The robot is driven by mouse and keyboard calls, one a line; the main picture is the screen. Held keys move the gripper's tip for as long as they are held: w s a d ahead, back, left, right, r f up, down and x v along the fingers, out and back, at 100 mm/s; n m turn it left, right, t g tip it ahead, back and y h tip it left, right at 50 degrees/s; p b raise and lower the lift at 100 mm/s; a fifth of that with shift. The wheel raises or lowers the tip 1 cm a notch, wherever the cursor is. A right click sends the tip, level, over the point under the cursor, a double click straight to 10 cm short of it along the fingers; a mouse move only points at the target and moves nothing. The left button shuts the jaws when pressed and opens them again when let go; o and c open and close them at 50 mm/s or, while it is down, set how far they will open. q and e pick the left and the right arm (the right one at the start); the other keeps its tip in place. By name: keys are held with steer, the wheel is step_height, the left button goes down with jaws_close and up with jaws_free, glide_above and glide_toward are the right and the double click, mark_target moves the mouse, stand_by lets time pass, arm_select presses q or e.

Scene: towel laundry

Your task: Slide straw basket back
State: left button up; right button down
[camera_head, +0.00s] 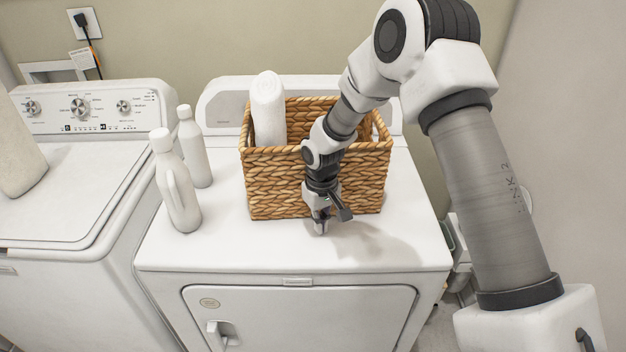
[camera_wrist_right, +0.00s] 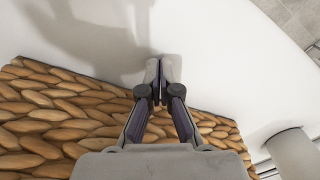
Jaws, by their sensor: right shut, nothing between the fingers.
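The straw basket (camera_head: 275,187) is a woven brown box standing upright on top of the white dryer (camera_head: 200,250), near its back panel. A white bottle (camera_head: 268,110) stands inside it. My right gripper (camera_head: 320,230) is shut and empty, pointing down close in front of the basket's front wall, just above the dryer top. In the right wrist view the closed fingertips (camera_wrist_right: 156,68) lie over the white surface, and the basket's weave (camera_wrist_right: 60,120) fills the area along the gripper. I cannot tell whether the gripper touches the basket. My left gripper is not in view.
Two white bottles, a front one (camera_head: 176,185) and a rear one (camera_head: 195,150), stand left of the basket. A washer (camera_head: 70,185) with dials is at the left, with a pale container (camera_head: 15,155) on it. The dryer top in front is clear.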

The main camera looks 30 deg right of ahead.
steer(key=shift+w+d+p, duration=0.2)
steer(key=shift+w+d, duration=0.15)
steer(key=shift+w, duration=0.35)
steer(key=shift+w+d+p, duration=0.2)
steer(key=shift+w+d, duration=0.15)
steer(key=shift+w, duration=0.3)
steer(key=shift+w+d, duration=0.35)
steer(key=shift+w, duration=0.3)
steer(key=shift+w+d, duration=0.3)
steer(key=shift+w, duration=0.35)
steer(key=shift+w+d, duration=0.35)
steer(key=shift+w, duration=0.3)
steer(key=shift+s+a+p, duration=0.35)
steer(key=shift+s+p, duration=0.2)
steer(key=shift+s, duration=0.2)
steer(key=shift+s+a, duration=0.35)
steer(key=shift+s, duration=0.3)
step_height(320, 180, up, 10)
steer(key=p, duration=0.8)
steer(key=shift+p, duration=0.4)
steer(key=shift+w, duration=0.1)
steer(key=shift+f, duration=0.1)
